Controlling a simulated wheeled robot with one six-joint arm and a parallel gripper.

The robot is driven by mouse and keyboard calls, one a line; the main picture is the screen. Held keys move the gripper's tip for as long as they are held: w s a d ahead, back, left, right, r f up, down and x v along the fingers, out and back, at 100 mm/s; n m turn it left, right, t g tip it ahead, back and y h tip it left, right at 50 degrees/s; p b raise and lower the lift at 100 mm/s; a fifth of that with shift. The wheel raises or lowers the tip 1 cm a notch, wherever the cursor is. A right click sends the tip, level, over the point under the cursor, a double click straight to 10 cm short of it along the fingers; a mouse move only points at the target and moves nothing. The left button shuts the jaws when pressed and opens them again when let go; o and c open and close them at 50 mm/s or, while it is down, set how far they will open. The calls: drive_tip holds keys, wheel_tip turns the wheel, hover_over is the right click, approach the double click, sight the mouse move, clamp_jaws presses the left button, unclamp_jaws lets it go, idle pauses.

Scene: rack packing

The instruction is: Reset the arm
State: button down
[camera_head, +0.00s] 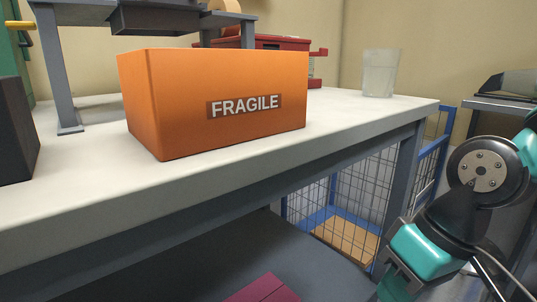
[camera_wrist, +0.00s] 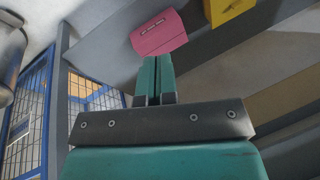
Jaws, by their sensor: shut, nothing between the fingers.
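My gripper (camera_wrist: 154,78) shows in the wrist view with its two teal fingers side by side and closed, nothing between them. In the head view my arm is at the right, in front of the table's right end, bent with its teal part low in the picture. The fingertips are not clear there.
A white table (camera_head: 230,165) carries an orange FRAGILE box (camera_head: 220,130), a red case (camera_head: 270,43) and a translucent cup (camera_head: 380,75). Below are a blue wire cage (camera_head: 345,200) and a magenta box (camera_head: 265,289). The wrist view shows a pink box (camera_wrist: 160,40) and a yellow box (camera_wrist: 228,8).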

drive_tip(key=s+a+r+n, duration=0.1)
drive_tip(key=s+r+n, duration=0.15)
drive_tip(key=s, duration=0.35)
wheel_tip(320, 180, up, 38)
drive_tip(key=p, duration=3.8)
drive_tip(key=shift+w+a+g, duration=0.15)
drive_tip(key=shift+g, duration=0.15)
drive_tip(key=shift+f+m, duration=0.1)
drive_tip(key=shift+m, duration=0.15)
